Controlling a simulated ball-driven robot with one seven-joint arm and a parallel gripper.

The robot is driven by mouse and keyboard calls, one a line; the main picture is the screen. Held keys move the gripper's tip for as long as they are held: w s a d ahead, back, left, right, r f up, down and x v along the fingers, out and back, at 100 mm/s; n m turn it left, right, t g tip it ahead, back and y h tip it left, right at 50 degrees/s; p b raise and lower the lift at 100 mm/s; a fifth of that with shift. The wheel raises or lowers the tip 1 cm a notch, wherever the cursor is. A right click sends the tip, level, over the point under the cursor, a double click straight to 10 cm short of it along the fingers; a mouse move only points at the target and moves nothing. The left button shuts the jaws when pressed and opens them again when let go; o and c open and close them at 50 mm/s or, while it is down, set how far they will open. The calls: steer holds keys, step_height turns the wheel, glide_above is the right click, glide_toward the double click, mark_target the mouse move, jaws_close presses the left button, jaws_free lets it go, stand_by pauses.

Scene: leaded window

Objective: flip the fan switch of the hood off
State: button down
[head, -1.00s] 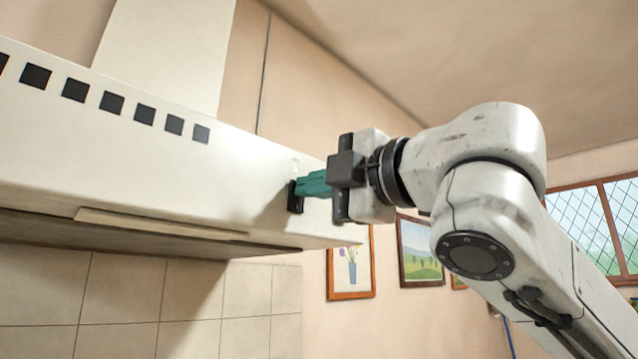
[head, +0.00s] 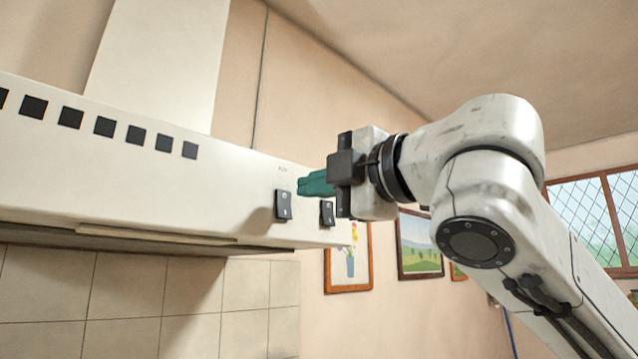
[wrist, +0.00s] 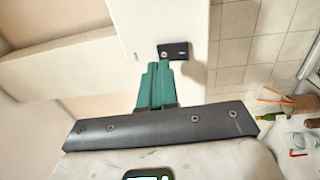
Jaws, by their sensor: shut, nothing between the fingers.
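The white range hood (head: 150,175) runs across the left of the head view. Two dark rocker switches sit on its front near the right end, a left one (head: 283,205) and a right one (head: 327,213). Small marks show on the left switch and above it; I cannot read which is the fan switch. My gripper (head: 302,184) has green fingers, shut and empty, with tips just above and right of the left switch, seemingly clear of it. In the wrist view, the fingertips (wrist: 155,68) are beside one dark switch (wrist: 172,51); the other is not visible there.
A row of dark square vents (head: 104,126) lies along the hood's upper front. Framed pictures (head: 420,245) hang on the wall behind my arm. The wrist view shows a green bottle (wrist: 270,117) and other items far below the hood. Open air surrounds the hood's right end.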

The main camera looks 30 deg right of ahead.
steer(key=r+b+v, duration=0.2)
steer(key=v, duration=0.8)
steer(key=shift+s, duration=0.25)
steer(key=shift+d, duration=0.1)
